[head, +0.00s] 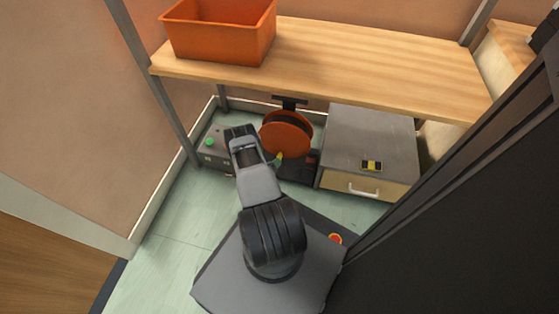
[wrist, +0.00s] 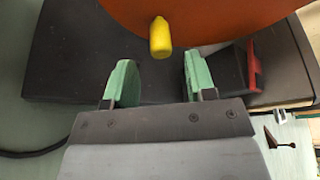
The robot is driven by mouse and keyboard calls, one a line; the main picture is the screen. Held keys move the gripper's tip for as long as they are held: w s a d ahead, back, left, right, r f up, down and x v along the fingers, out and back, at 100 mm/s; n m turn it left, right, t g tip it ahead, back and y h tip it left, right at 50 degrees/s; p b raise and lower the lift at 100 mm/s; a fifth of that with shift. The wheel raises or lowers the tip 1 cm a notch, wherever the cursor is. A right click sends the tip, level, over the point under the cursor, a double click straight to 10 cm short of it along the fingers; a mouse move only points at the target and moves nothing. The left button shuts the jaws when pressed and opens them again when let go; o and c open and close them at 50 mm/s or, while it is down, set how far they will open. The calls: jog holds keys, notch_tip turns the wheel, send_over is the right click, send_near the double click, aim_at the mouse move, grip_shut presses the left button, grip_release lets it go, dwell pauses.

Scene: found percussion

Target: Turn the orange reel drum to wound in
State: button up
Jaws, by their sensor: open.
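The orange reel drum (head: 286,136) stands on a dark base (head: 297,172) on the floor under the wooden shelf. In the wrist view the drum (wrist: 205,14) fills the top edge, with a yellow crank knob (wrist: 160,38) sticking out near its lower rim. The knob also shows in the head view (head: 279,157). My gripper (wrist: 158,82) is open, its two green fingers apart, with nothing between them. The knob is just beyond the fingertips, roughly centred in the gap. In the head view my gripper's fingers are hard to make out beside the drum. A red part (wrist: 253,66) sits right of the fingers.
A grey box with a green button (head: 209,142) stands left of the drum. A grey cabinet (head: 370,135) with a drawer and a yellow-black item (head: 372,166) on top stands right. The wooden shelf (head: 350,65) holds an orange bin (head: 218,38).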

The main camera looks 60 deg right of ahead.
aim_at(280, 158)
jog(key=shift+b+x, duration=1)
jog(key=shift+x, duration=2.05)
grip_shut()
